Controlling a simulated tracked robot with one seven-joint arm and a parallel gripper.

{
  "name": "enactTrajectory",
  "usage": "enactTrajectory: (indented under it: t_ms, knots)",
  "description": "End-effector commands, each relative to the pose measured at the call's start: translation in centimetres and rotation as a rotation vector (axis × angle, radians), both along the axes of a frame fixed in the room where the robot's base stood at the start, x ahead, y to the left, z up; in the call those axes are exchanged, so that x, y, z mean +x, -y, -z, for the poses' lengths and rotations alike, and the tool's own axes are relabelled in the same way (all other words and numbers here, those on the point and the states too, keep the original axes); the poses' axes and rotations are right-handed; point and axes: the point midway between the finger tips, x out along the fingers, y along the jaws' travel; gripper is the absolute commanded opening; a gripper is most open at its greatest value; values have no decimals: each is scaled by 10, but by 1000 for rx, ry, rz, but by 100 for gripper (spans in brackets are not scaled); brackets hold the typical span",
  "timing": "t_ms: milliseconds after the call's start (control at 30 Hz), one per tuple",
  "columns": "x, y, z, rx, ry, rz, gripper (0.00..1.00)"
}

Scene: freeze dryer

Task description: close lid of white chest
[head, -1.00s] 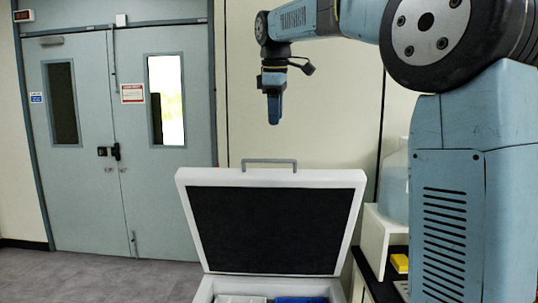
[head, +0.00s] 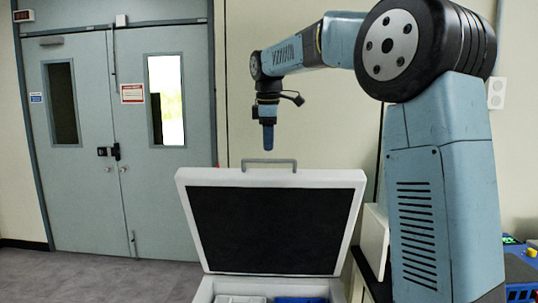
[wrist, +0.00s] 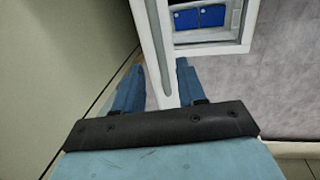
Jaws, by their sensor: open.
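The white chest (head: 205,291) stands at the bottom centre of the head view. Its lid (head: 270,178) stands raised, with the dark inner panel facing the camera and a grey handle (head: 268,163) on its top edge. My gripper (head: 268,148) points down just above the handle in that view; I cannot tell whether they touch. In the wrist view my gripper (wrist: 155,78) is open, its blue fingers on either side of the white lid edge (wrist: 170,65) in the picture. The chest's open inside shows beyond, upper right.
Blue items (wrist: 200,17) lie inside the chest. A grey double door (head: 120,150) stands at the back left, with open floor (head: 90,280) before it. A pale wall is behind the lid. Blue equipment (head: 520,275) sits at the lower right.

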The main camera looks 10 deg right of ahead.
Motion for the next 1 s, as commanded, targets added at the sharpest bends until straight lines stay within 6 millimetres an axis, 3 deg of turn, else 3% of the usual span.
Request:
enactTrajectory:
  t_ms: [300,733,1000]
  knots:
    - [8,2,40,0,0,1,40]
    - [9,2,47,0,0,1,40]
    - [9,2,47,0,0,1,14]
